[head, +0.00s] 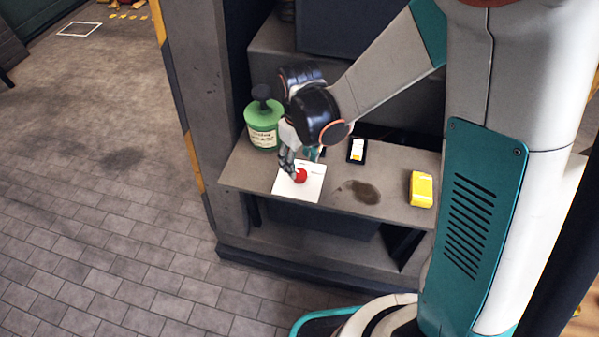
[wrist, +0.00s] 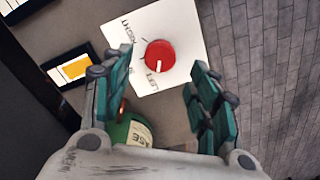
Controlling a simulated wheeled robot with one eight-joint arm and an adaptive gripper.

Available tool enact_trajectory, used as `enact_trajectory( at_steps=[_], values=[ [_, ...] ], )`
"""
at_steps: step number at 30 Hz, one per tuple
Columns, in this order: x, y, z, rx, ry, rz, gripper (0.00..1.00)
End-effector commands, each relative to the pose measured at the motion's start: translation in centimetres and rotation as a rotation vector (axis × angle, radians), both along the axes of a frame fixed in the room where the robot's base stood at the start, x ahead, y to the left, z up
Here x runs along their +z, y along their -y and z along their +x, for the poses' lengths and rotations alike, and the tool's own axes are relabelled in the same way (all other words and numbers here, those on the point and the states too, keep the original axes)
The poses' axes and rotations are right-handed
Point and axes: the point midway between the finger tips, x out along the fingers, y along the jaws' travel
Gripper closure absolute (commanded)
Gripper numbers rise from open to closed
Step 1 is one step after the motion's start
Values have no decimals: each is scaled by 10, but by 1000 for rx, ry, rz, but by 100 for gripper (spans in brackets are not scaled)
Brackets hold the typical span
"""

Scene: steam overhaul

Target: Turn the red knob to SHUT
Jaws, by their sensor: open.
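The red knob (wrist: 160,54) is round, with a white mark pointing to the bottom of the wrist view. It sits on a white plate (wrist: 182,24) with dark lettering that seems to read RIGHT and LEFT; I cannot make out SHUT. The mark points towards the LEFT side. In the head view the knob (head: 300,175) and plate (head: 312,188) lie near the bench's front edge. My gripper (head: 300,160) is open just above and behind the knob. In the wrist view the knob shows between and beyond the fingertips (wrist: 158,75), apparently not touched.
A green bottle (head: 264,130) with a dark top stands left on the grey bench (head: 245,178). A dark device with a yellow-and-white face (head: 357,150) lies behind the plate. A yellow box (head: 421,189) is at right. A dark stain (head: 360,192) lies between.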

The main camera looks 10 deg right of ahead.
Motion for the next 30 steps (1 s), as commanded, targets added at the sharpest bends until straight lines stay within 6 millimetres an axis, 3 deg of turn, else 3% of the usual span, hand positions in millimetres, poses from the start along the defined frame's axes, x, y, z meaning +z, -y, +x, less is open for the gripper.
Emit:
enact_trajectory(
  at_steps=[3,9,21,27,30],
  values=[
    [-24,0,0,0,0,0,46],
    [-44,0,0,0,0,0,46],
    [-48,0,0,0,0,0,46],
    [-48,0,0,0,0,0,90],
    [-48,0,0,0,0,0,90]
  ],
)
